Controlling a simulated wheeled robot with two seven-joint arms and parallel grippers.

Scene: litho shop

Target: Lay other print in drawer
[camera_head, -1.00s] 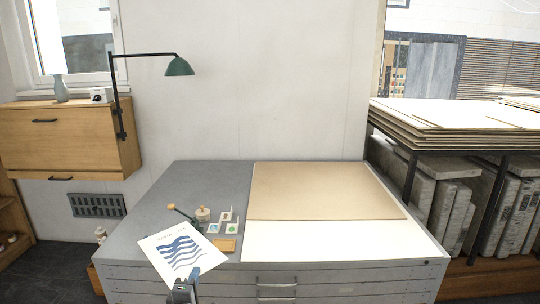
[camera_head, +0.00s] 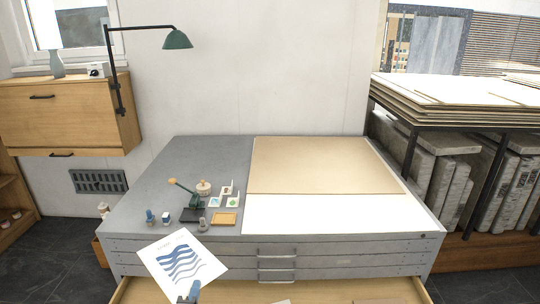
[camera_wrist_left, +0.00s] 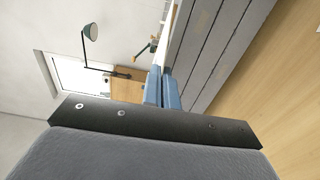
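A white print with blue waves (camera_head: 182,262) is tilted in front of the cabinet's left part, over the left end of the open drawer (camera_head: 372,290). My left gripper (camera_head: 193,292) is at its lower edge and appears shut on it. In the left wrist view its blue fingers (camera_wrist_left: 160,88) are close together, with the print hard to make out edge-on. The drawer has a pale wooden bottom; pale edges of something show in it at the picture's bottom. My right gripper is out of view.
The grey cabinet top (camera_head: 190,155) holds a tan board (camera_head: 320,165) over a white sheet (camera_head: 310,214). Small stamps, cards and a green-based tool (camera_head: 190,196) stand at its left front. A green lamp (camera_head: 177,40) hangs above. A board rack (camera_head: 450,105) stands at right.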

